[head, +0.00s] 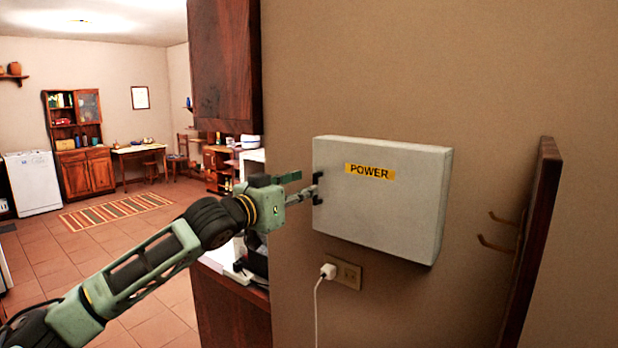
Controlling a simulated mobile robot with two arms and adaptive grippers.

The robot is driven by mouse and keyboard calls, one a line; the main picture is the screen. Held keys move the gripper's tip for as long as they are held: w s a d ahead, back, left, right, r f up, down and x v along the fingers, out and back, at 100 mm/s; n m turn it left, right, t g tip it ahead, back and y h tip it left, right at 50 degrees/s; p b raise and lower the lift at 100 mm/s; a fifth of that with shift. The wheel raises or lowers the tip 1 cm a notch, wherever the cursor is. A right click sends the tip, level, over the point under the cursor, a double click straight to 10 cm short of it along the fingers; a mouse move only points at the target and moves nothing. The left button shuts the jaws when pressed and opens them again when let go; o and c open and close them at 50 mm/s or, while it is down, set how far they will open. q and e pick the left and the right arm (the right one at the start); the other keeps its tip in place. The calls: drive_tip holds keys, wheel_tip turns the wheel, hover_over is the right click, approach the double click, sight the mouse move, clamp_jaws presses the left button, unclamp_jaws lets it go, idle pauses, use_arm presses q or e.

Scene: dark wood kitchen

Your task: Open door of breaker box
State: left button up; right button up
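The breaker box (385,205) is a light grey box on the beige wall, with a yellow "POWER" label on its front. Its door looks shut. A small dark handle or latch (317,188) sits at the left edge of its front. My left gripper (312,190) reaches in from the left, with its fingertips at this dark part. The fingers are small and overlap the dark part, so I cannot tell whether they grip it or only touch it. My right gripper is not in view.
A white plug with a cord sits in a wall outlet (346,273) below the box. A dark wooden rack (533,240) with hooks stands out at the right. A dark wood cabinet (226,65) is at the upper left. The tiled floor (125,245) behind is open.

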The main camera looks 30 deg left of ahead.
use_arm(q)
drive_tip(key=w+p, duration=0.1)
drive_tip(key=w, duration=0.2)
drive_tip(key=shift+d, duration=0.15)
clamp_jaws()
idle(0.6)
